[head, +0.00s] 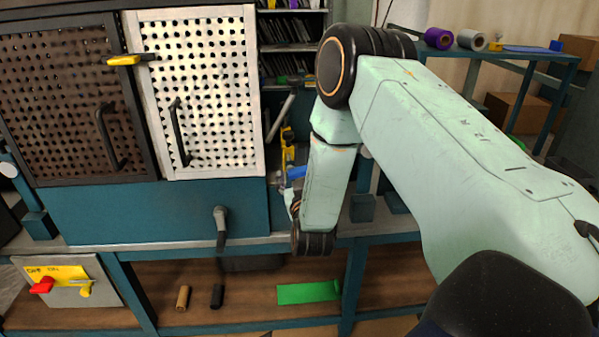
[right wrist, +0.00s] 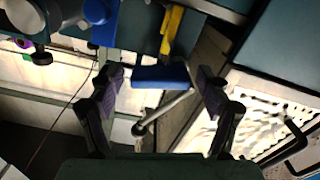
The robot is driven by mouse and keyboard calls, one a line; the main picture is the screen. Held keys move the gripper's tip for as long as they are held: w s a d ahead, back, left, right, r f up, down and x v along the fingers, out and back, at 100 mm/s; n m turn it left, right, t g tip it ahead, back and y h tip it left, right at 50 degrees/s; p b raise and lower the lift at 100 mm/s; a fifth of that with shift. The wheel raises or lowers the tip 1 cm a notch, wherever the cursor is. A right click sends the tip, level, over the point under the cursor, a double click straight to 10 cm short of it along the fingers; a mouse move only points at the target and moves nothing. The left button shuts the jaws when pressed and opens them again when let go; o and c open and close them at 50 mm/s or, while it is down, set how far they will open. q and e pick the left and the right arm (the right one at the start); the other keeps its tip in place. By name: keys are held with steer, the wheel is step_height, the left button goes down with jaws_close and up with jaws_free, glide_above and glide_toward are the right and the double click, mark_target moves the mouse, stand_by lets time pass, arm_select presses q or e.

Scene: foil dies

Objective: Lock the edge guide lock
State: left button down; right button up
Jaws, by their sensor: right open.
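A blue bar-shaped grip (right wrist: 160,76), which I take to be the edge guide lock, lies across the middle of the right wrist view. A grey rod with a round end (right wrist: 162,112) shows just below it. A small blue part (head: 296,172) shows beside my right arm in the head view, probably the same grip. My right gripper (right wrist: 160,90) is open, with one finger on each side of the blue grip. I cannot tell whether the fingers touch it. In the head view my right arm hides much of this spot. My left gripper is not in view.
A perforated white door (head: 205,95) and a dark door (head: 60,100) stand left of my right arm. A black lever (head: 221,228) hangs on the blue front panel. Yellow parts (right wrist: 171,28) sit close to the blue grip. A switch box (head: 68,281) is at lower left.

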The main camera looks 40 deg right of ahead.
steer(key=shift+w+d, duration=0.15)
steer(key=shift+w, duration=0.1)
steer(key=c, duration=1.1)
steer(key=shift+d+f+m+b, duration=0.15)
steer(key=shift+m+b, duration=0.5)
steer(key=shift+m, duration=0.95)
steer(key=o, duration=1.1)
steer(key=shift+f, duration=0.1)
